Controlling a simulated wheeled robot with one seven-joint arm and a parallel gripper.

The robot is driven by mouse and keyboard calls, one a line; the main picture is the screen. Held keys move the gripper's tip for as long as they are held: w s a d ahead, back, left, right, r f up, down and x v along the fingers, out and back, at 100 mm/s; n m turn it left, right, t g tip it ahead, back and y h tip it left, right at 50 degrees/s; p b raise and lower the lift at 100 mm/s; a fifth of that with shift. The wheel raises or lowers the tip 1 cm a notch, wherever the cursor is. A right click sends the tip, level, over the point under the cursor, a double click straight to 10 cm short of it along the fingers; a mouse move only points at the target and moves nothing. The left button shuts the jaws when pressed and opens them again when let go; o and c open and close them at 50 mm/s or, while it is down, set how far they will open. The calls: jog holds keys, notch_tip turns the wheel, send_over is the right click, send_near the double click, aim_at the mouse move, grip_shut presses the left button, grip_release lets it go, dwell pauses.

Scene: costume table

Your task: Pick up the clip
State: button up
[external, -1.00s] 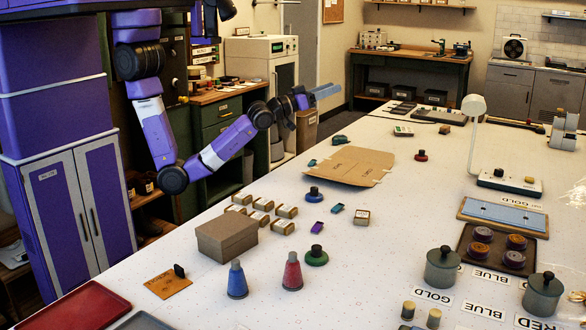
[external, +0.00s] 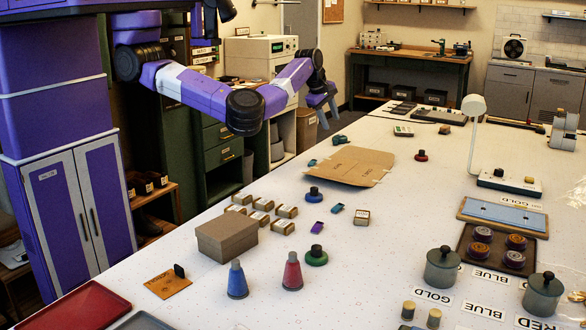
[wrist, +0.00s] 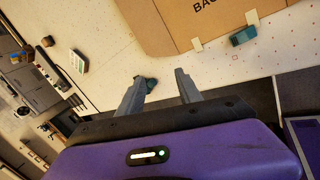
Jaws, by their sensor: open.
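A small dark teal piece, which looks like a clip, lies on the white table behind the cardboard; it shows in the external view (external: 340,140) and between my fingers in the wrist view (wrist: 150,84). A second teal clip-like piece lies by the cardboard edge, in the external view (external: 312,162) and the wrist view (wrist: 243,37). I cannot tell which is the task's clip. My gripper (external: 323,116) is open and empty, pointing down above the table's far left edge. Its two fingers also show apart in the wrist view (wrist: 160,75).
A flat cardboard piece (external: 350,166) lies near the teal pieces. A red-based knob (external: 421,156) stands to its right. Small boxes (external: 263,204), a brown box (external: 227,238) and coloured cones (external: 292,272) stand nearer.

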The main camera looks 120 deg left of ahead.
aim_at(312, 161)
jog(key=d+f+n+h, duration=0.1)
jog(key=d, duration=0.2)
jog(key=d+f+n+g+h, duration=0.1)
jog(key=d+h, duration=0.1)
jog(key=d, duration=0.1)
jog(key=s+d+f+n+h, duration=0.1)
jog(key=d+f+h, duration=0.1)
jog(key=d, duration=0.1)
jog(key=shift+d+n, duration=0.25)
jog(key=shift+n, duration=0.05)
jog(key=shift+d+n, duration=0.3)
jog(key=shift+d, duration=0.05)
jog(key=shift+f+p, duration=0.75)
jog(key=shift+f, duration=3.15)
grip_shut()
jog(key=shift+r, duration=0.1)
notch_tip(312, 161, up, 20)
jog(key=b, duration=0.1)
